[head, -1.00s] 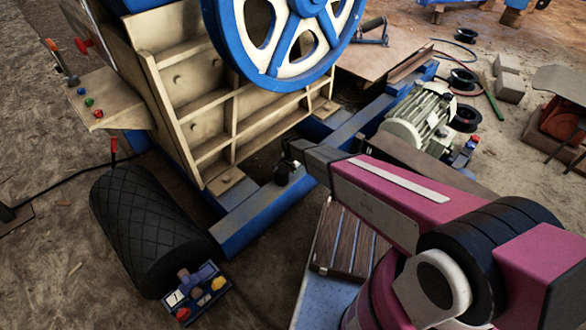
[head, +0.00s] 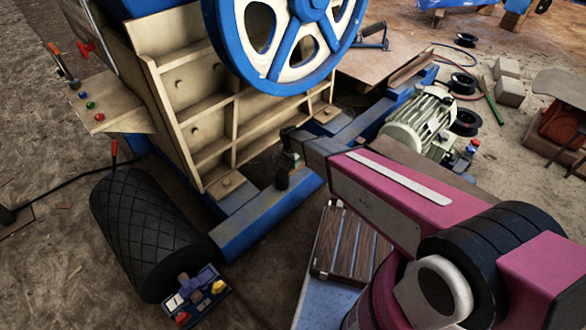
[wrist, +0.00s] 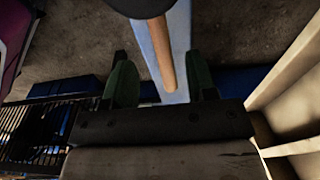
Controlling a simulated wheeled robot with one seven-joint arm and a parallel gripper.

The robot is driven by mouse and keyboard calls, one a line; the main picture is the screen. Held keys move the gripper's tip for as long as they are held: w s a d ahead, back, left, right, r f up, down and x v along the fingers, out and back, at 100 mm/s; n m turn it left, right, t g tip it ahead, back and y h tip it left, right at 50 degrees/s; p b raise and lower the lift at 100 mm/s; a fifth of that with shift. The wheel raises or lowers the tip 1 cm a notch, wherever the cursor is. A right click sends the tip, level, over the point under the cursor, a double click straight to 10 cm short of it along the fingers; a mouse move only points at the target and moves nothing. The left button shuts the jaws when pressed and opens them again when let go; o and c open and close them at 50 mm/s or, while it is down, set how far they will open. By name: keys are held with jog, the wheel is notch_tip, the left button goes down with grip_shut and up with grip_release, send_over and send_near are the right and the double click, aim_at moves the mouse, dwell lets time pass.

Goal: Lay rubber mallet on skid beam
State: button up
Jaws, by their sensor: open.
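The rubber mallet shows in the wrist view as a black head (wrist: 140,6) at the top edge with a light wooden handle (wrist: 163,55) running down from it. The handle lies over the blue skid beam (wrist: 176,25). In the head view the black mallet head (head: 282,179) sits on the blue skid beam (head: 255,215); its handle is hard to make out there. My gripper (wrist: 162,82) is open, its two green-padded fingers apart on either side of the handle's lower end. In the head view my gripper (head: 292,158) is just beyond the head, above the beam.
The cream crusher body (head: 215,130) and blue flywheel (head: 285,50) stand close to my gripper. A motor (head: 418,118) is to the right. A black roller (head: 145,230) lies at left, and a slatted wooden crate (head: 348,245) is in front.

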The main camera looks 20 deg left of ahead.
aim_at(292, 170)
jog(key=shift+s+r, duration=0.15)
jog(key=shift+r, duration=1.75)
jog(key=s+d+r+n, duration=0.1)
jog(key=d+r, duration=0.5)
jog(key=d, duration=0.9)
jog(key=s+d+r+n, duration=0.2)
jog(key=s+d+r, duration=0.2)
jog(key=d, duration=1.1)
jog(key=s+d+r+n, duration=0.2)
jog(key=d+r, duration=0.8)
jog(key=d, duration=0.6)
jog(key=shift+s+r+g, duration=0.25)
jog(key=shift+s+g, duration=0.1)
jog(key=shift+g, duration=0.05)
jog(key=shift+c, duration=0.3)
